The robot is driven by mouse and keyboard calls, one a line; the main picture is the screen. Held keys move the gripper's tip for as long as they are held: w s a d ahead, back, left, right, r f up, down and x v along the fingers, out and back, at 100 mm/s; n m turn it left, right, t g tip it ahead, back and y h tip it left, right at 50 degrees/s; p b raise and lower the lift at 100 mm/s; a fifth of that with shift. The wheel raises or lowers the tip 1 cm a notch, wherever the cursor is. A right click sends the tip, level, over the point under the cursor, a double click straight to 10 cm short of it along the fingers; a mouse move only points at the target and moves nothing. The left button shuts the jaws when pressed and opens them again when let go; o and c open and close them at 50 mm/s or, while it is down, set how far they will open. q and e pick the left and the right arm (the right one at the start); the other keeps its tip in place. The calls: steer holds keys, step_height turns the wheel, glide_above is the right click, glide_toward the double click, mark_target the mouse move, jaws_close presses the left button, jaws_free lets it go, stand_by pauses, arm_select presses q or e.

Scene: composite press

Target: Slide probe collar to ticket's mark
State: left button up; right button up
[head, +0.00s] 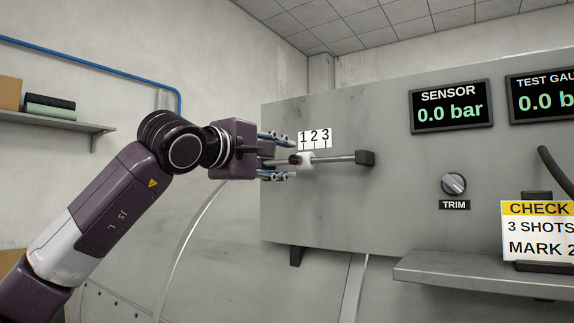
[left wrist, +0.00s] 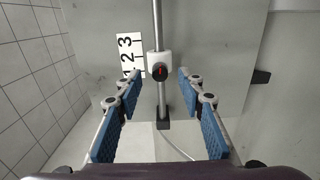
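The probe collar (head: 308,159) is a white block with a dark, red-marked knob, on a horizontal metal rod (head: 335,159) fixed to the grey panel. A white scale (head: 315,138) marked 1, 2, 3 sits just above the rod. In the head view the collar is nearest mark 1; its exact setting is unclear. My left gripper (head: 291,158) is open, its fingers above and below the rod. In the left wrist view, the open left gripper (left wrist: 158,82) has the collar (left wrist: 160,61) between its fingers, apparently untouched. The ticket (head: 540,232) reads "CHECK", "3 SHOTS", "MARK 2", cut off at right. My right gripper is not in view.
The sensor display (head: 451,106) reads 0.0 bar, with a test gauge display (head: 545,96) beside it. A TRIM knob (head: 453,184) is below. A grey ledge (head: 470,270) juts out at lower right. The rod ends in a dark block (head: 366,158).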

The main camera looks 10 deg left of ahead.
arm_select(q)
steer(key=shift+b+v, duration=0.7)
steer(key=shift+v, duration=0.9)
steer(key=shift+d, duration=0.1)
